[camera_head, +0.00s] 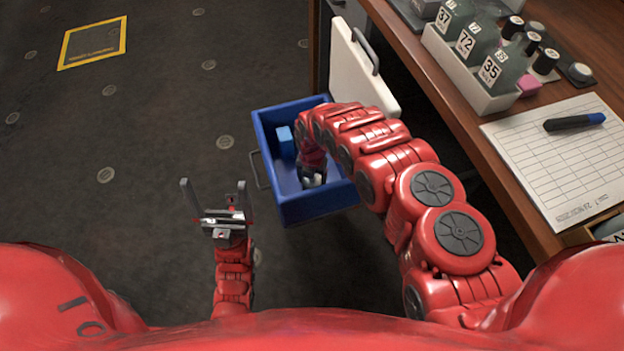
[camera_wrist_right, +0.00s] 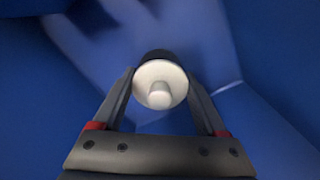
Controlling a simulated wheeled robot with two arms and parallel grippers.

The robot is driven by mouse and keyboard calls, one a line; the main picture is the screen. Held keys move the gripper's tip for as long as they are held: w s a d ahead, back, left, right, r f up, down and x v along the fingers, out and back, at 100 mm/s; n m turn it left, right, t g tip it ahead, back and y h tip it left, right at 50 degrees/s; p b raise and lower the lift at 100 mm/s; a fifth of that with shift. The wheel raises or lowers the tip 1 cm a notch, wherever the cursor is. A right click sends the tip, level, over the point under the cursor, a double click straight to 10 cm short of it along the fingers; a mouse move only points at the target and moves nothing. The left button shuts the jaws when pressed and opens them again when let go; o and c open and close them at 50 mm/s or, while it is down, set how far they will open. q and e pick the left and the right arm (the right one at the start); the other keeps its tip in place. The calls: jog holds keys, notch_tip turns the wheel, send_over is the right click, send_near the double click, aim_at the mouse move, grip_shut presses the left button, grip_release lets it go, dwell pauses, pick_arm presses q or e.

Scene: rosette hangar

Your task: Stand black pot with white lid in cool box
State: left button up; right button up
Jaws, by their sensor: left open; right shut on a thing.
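The blue cool box (camera_head: 268,118) stands on the floor beside the desk, its white lid (camera_head: 350,72) swung open. My right arm reaches down into it, and my right gripper (camera_head: 312,180) is inside the box, mostly hidden by the arm in the head view. In the right wrist view, my right gripper (camera_wrist_right: 160,100) is shut on the black pot (camera_wrist_right: 157,55), whose white lid (camera_wrist_right: 160,84) with a knob faces the camera. Blue walls surround it. I cannot tell whether the pot touches the bottom. My left gripper (camera_head: 213,192) is open and empty, left of the box.
A blue block (camera_head: 286,141) lies inside the cool box at its left. The wooden desk (camera_head: 440,80) at right holds a white tray (camera_head: 470,75) of numbered bottles, several dark jars, a sheet (camera_head: 560,150) and a marker (camera_head: 574,122). The floor at left is clear, with a yellow-framed marking (camera_head: 92,43).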

jog(key=shift+f, duration=0.2)
jog(key=o, duration=1)
jog(key=shift+o, duration=0.2)
jog(key=shift+r, duration=0.1)
jog(key=shift+r, duration=0.1)
notch_tip(320, 180, up, 12)
jog(key=p, duration=0.3)
